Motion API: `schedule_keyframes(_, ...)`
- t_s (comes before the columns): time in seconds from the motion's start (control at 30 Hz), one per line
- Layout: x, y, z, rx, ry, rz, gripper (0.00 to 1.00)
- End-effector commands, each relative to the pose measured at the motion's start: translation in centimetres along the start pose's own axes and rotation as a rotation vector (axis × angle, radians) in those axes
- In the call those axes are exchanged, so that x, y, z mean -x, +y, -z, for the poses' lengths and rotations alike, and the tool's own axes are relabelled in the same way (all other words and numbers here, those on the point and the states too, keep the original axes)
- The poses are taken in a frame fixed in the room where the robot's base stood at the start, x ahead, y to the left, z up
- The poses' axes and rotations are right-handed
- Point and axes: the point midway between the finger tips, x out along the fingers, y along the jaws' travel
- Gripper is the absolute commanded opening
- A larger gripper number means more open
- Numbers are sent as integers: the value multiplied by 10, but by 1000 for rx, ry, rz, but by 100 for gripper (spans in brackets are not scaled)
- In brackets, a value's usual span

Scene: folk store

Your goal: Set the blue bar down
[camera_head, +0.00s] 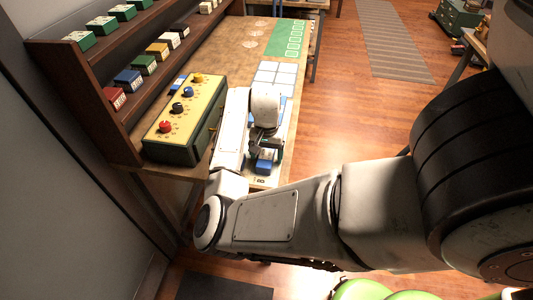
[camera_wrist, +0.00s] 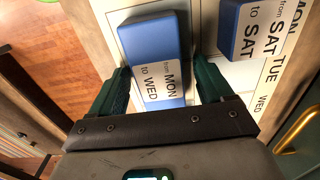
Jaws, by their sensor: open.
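A blue bar (camera_wrist: 151,40) with a white label reading "from MON to WED" lies between the fingers of my gripper (camera_wrist: 163,75) in the wrist view. My gripper is open. The left finger is close beside the bar, and a gap shows between the bar and the right finger. The bar appears to lie flat on a pale board (camera_wrist: 205,25) printed with day names. In the head view the blue bar (camera_head: 264,167) shows under my gripper (camera_head: 265,153) at the near end of the table. Its underside is hidden, so full contact with the board cannot be told.
A second blue bar (camera_wrist: 240,38), labelled with SAT, lies just right of the first. A yellow-topped control box (camera_head: 184,110) with several knobs stands left of my gripper. A shelf (camera_head: 110,95) with small labelled boxes rises further left. White cards (camera_head: 276,75) lie farther along the table.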

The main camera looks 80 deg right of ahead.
Motion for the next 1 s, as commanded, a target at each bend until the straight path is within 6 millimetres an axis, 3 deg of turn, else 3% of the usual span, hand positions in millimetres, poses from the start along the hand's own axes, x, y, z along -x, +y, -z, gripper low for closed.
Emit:
schedule_keyframes(0.33,12,0,0,-1,2,0,80)
schedule_keyframes(0.8,101,0,1,-2,3,2,80)
schedule_keyframes(1.0,120,0,0,-1,1,0,80)
